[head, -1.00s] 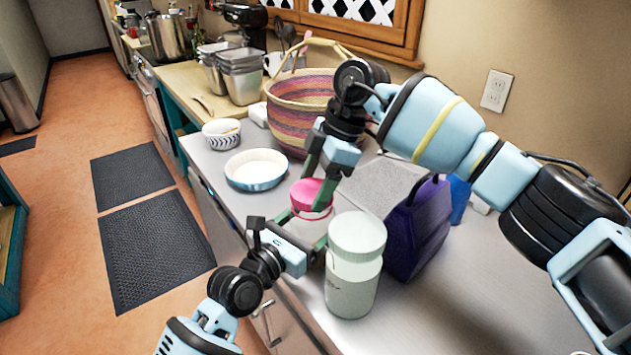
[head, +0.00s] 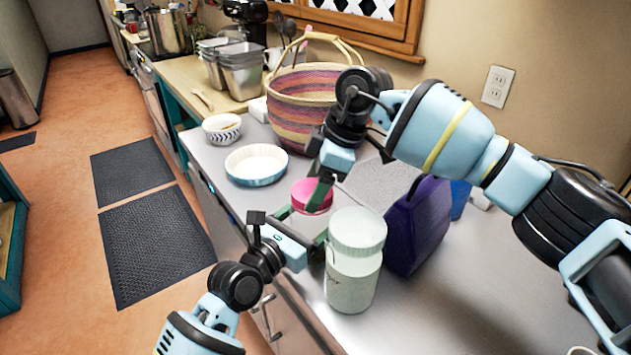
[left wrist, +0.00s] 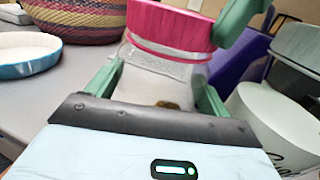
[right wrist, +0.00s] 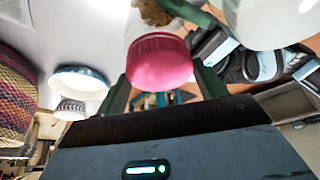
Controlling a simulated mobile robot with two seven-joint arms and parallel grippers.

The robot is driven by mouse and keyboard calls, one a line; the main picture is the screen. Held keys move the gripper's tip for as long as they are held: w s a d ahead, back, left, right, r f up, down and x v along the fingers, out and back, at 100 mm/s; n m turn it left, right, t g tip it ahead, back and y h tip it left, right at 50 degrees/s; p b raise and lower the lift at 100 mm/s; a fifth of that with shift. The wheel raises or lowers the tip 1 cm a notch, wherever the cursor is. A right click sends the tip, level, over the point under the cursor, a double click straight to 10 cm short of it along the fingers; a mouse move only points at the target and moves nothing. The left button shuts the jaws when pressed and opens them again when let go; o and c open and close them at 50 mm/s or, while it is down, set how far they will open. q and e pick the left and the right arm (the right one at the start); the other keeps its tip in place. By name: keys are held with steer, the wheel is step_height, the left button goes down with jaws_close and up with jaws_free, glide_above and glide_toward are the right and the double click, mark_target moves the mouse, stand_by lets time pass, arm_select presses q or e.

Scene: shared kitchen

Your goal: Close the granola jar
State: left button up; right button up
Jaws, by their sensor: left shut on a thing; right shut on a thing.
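The granola jar (left wrist: 160,70) is a clear jar with a little brown granola low inside. It stands upright, mostly hidden in the head view. My left gripper (head: 312,238) is shut on the jar's body, with one finger on each side in the left wrist view. The pink lid (head: 311,194) is at the jar's mouth, and it also shows in the left wrist view (left wrist: 170,24) and right wrist view (right wrist: 159,62). My right gripper (head: 320,188) is shut on the lid from above. I cannot tell whether the lid is fully seated.
A pale lidded canister (head: 354,270) stands close to the jar's right. A purple bag (head: 418,225) is behind it. A blue-and-white dish (head: 256,166), a patterned bowl (head: 221,128) and a striped basket (head: 300,105) stand farther back on the grey counter (head: 470,290).

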steer(key=m+t, duration=0.1)
steer(key=m, duration=0.2)
steer(key=shift+s+m, duration=0.1)
steer(key=shift+m, duration=0.2)
steer(key=o, duration=0.9)
steer(key=shift+o, duration=0.2)
steer(key=shift+r, duration=0.1)
steer(key=shift+r, duration=2.15)
steer(key=shift+c, duration=0.3)
